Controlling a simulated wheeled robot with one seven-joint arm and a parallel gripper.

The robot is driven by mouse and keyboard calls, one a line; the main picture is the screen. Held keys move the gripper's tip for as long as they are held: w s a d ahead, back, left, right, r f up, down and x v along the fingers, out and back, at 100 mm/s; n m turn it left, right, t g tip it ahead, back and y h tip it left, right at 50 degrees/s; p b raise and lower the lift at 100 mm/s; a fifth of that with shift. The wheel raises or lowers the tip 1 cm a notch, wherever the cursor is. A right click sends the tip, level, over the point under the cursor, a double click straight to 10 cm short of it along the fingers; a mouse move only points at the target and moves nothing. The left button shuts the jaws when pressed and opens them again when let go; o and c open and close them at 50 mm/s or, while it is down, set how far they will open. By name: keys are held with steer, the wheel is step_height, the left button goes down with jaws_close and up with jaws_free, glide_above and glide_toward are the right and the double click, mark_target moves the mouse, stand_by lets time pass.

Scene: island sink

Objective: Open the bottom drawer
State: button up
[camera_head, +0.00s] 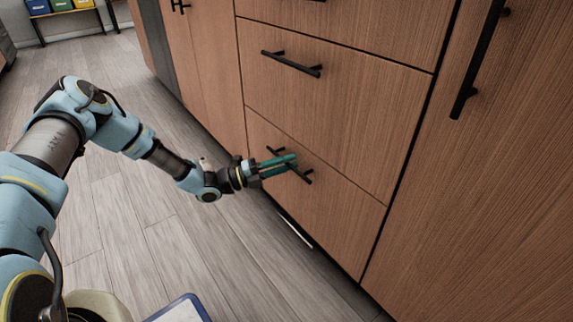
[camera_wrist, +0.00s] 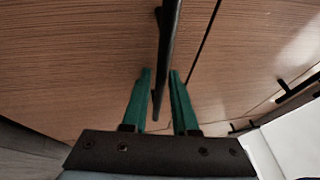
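The bottom drawer (camera_head: 330,215) is the lowest wooden front in the middle stack, and it sits flush with the cabinet. Its black bar handle (camera_head: 304,176) is partly hidden behind my fingers. My gripper (camera_head: 282,164), with green fingers, is at the handle in the head view. In the wrist view, the black handle bar (camera_wrist: 165,45) runs between the two fingertips of my gripper (camera_wrist: 160,75). A narrow gap appears on each side of the bar, so the fingers look open around it.
A middle drawer (camera_head: 335,110) with its own black handle (camera_head: 291,64) is above. A tall door (camera_head: 490,190) with a long handle (camera_head: 480,60) is at the right. A shelf with coloured bins (camera_head: 60,5) is far back.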

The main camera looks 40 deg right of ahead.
jaws_close()
stand_by(1.4)
